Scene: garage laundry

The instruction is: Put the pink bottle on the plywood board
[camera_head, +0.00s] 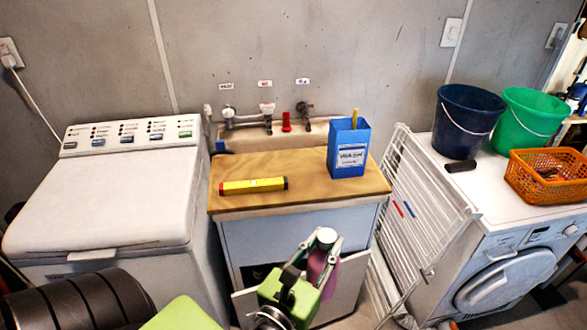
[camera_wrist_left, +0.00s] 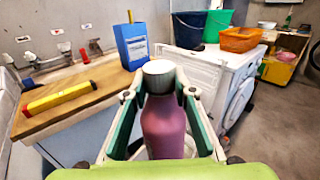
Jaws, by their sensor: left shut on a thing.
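The pink bottle (camera_wrist_left: 163,125) with a white cap is upright between the fingers of my left gripper (camera_wrist_left: 159,95), which is shut on it. In the head view the bottle (camera_head: 319,264) is partly hidden by my left gripper (camera_head: 322,247), in front of the sink cabinet and nearer to me than the board. The plywood board (camera_head: 300,191) lies over the front of the sink cabinet. A yellow level with red (camera_head: 253,186) lies on its left part. A blue box (camera_head: 348,150) stands on its right part. My right gripper is not in view.
The board is bare between the level and the blue box and along its front edge. A white washer (camera_head: 110,200) stands left, a folded drying rack (camera_head: 420,200) right. Taps (camera_head: 267,115) are behind. A navy bucket (camera_head: 466,120), green bucket (camera_head: 530,122) and orange basket (camera_head: 548,178) sit on the right machine.

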